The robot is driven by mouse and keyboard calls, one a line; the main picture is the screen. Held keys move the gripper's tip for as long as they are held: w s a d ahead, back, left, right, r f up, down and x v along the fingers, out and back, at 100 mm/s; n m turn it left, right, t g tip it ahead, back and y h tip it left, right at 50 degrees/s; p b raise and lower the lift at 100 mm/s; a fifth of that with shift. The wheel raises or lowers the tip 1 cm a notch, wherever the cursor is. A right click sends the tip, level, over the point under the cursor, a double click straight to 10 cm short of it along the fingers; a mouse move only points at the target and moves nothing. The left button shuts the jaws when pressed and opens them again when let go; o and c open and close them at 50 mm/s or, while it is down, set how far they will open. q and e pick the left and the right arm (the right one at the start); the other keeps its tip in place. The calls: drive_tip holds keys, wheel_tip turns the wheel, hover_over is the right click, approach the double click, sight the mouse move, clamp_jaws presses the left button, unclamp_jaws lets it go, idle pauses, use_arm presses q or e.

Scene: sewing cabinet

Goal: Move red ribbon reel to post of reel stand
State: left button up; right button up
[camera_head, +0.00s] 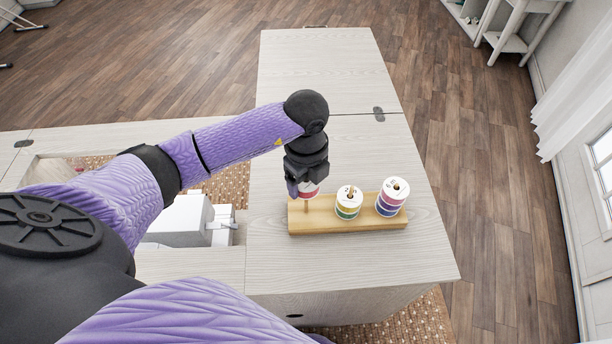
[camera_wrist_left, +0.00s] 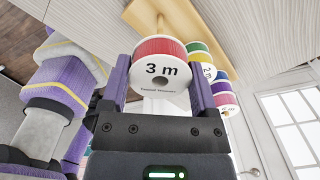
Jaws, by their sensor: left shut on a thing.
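The red ribbon reel (camera_head: 309,187) is held in my left gripper (camera_head: 306,188) above the left end of the wooden reel stand (camera_head: 330,223). In the left wrist view the reel (camera_wrist_left: 159,48) sits between the two purple fingers of the gripper (camera_wrist_left: 161,88), its white "3 m" face towards the camera. The stand's left post (camera_head: 306,206) shows below the reel in the head view. I cannot tell whether the post's tip is inside the reel's hole. The reel is clear of the stand's board. My right gripper is out of view.
A reel pile with yellow and green bands (camera_head: 348,203) stands mid-stand; one with pink and purple bands (camera_head: 391,198) stands at its right. The pale cabinet top (camera_head: 340,145) is clear behind.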

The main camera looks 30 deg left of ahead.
use_arm(q)
drive_tip(key=shift+f+b, duration=0.75)
drive_tip(key=shift+f, duration=0.65)
drive_tip(key=o, duration=1.1)
wheel_tip(320, 180, up, 10)
drive_tip(key=p, duration=0.3)
